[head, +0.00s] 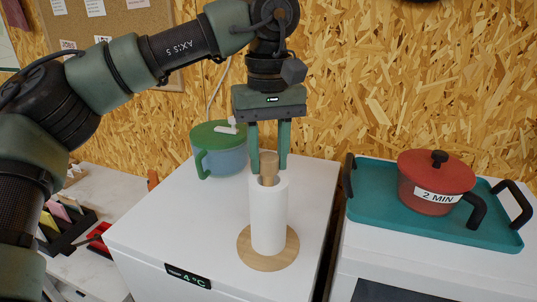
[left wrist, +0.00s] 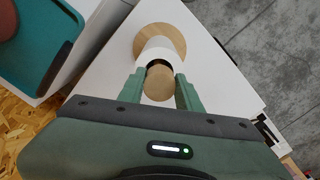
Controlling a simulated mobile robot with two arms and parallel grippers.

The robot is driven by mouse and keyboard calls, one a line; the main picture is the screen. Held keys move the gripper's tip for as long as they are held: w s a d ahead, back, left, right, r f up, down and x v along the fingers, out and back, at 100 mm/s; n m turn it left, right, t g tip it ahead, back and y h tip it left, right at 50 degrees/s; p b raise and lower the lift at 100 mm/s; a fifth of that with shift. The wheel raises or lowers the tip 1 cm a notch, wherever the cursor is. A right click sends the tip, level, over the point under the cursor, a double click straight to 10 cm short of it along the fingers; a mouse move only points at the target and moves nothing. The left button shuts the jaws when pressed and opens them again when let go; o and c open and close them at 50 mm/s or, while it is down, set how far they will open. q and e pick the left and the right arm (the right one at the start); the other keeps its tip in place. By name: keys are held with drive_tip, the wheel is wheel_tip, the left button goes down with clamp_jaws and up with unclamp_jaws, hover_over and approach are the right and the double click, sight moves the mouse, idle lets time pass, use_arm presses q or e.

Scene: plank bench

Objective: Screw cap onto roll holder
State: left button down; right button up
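The roll holder stands upright on the white fridge top, with a round wooden base (head: 287,256) and a white paper roll (head: 268,217) around its post. A light wooden cap (head: 269,166) is at the top of the roll, in line with its core. My left gripper (head: 269,170) points straight down over the holder, with one finger on each side of the cap, and appears shut on it. In the left wrist view the cap (left wrist: 158,83) is between the fingers, with the roll and base beyond it. Whether the cap's thread is engaged is hidden. My right gripper is not in view.
A green-lidded blue pot (head: 222,156) stands behind left of the roll holder. A teal tray (head: 375,205) with a red lidded pot (head: 432,188) is on the right-hand unit, across a gap. The fridge top (head: 190,225) is clear in front and left of the holder.

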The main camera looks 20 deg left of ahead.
use_arm(q)
drive_tip(key=shift+r+m+p, duration=0.1)
drive_tip(key=shift+m+p, duration=0.55)
drive_tip(key=shift+m, duration=0.05)
drive_tip(key=shift+m+p, duration=0.35)
drive_tip(key=shift+m, duration=0.35)
drive_tip(key=shift+m+p, duration=0.4)
drive_tip(key=shift+m, duration=0.1)
drive_tip(key=shift+a+m+p, duration=0.1)
drive_tip(key=shift+m+p, duration=0.25)
drive_tip(key=shift+m, duration=0.65)
